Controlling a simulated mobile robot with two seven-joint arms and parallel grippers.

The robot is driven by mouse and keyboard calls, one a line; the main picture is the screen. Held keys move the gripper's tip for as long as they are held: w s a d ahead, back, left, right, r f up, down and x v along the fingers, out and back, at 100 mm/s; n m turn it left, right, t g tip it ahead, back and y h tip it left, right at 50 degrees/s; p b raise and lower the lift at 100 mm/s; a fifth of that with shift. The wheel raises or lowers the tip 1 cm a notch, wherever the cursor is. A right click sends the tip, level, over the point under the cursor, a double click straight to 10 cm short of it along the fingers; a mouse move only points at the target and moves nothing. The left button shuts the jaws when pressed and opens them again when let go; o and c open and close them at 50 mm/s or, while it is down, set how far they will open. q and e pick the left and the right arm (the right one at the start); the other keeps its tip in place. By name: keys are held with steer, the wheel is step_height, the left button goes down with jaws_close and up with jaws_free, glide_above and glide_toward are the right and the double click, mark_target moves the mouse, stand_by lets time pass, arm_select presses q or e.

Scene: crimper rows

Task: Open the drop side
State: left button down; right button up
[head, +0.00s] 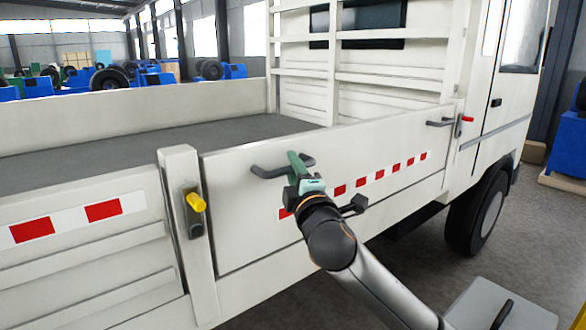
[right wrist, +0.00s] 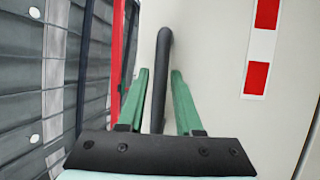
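The drop side (head: 240,215) is a white panel on the truck's bed, upright between two posts, with a red and white strip. A dark bar handle (head: 265,173) sits near its top left. My left gripper is not in view.
A second dark handle (head: 438,123) is near the right post. The neighbouring side panel (head: 85,255) lies left of the left post. Blue machines (head: 150,78) stand far behind the truck.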

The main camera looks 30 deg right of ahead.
jaws_close()
stand_by(1.1)
